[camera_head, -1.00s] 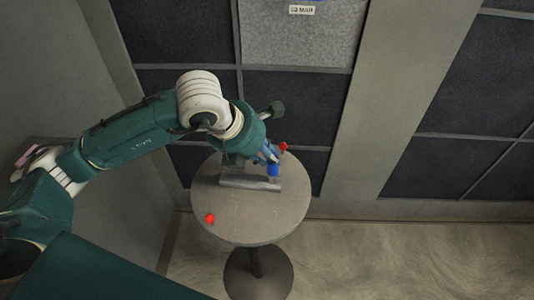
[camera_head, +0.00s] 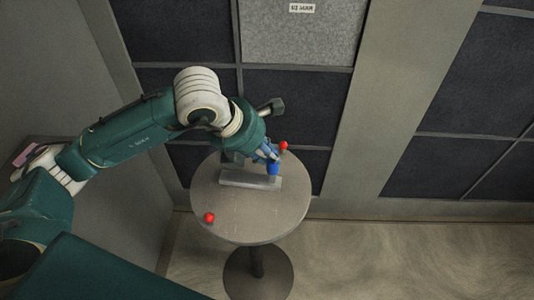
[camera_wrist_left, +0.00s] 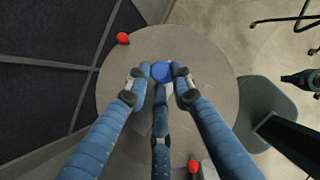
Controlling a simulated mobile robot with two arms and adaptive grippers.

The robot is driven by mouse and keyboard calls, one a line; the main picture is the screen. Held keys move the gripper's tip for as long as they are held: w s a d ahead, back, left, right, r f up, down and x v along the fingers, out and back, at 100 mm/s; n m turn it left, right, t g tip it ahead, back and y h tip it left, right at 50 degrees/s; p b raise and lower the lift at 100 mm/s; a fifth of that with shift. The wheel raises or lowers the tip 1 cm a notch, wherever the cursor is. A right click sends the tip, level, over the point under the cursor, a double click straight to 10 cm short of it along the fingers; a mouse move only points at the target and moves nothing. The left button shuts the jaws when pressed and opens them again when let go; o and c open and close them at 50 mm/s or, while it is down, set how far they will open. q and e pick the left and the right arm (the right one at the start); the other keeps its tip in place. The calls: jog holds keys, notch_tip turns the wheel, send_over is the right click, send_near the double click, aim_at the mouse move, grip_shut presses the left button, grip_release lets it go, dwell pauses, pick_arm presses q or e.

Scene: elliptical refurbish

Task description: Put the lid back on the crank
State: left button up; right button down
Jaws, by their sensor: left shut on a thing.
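A blue round piece (camera_head: 273,169) is at the tips of my left gripper (camera_head: 268,155), over the right end of a long grey block (camera_head: 245,180) on a round table. In the left wrist view the blue piece (camera_wrist_left: 162,72) shows as a disc between the fingertips of the gripper (camera_wrist_left: 160,80), which is shut on it. I cannot tell whether the blue piece touches the block. The fingers hide much of the block in the wrist view. I cannot tell for sure which part is the lid and which the crank. My right gripper is not in view.
The round grey table (camera_head: 255,225) stands by a dark panelled wall (camera_head: 285,90). One red ball (camera_head: 209,218) lies near its front left edge. Another red ball (camera_head: 284,146) is just behind the gripper. The table's front and right are clear.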

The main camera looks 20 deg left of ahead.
pick_arm(q)
jog(key=shift+s+f+b, duration=0.1)
jog(key=shift+f+b, duration=0.1)
jog(key=shift+b, duration=0.95)
dwell(1.8)
jog(key=o, duration=1.3)
jog(key=shift+r, duration=0.15)
notch_tip(320, 180, up, 7)
jog(key=p, duration=0.3)
jog(key=shift+p, duration=0.4)
grip_shut()
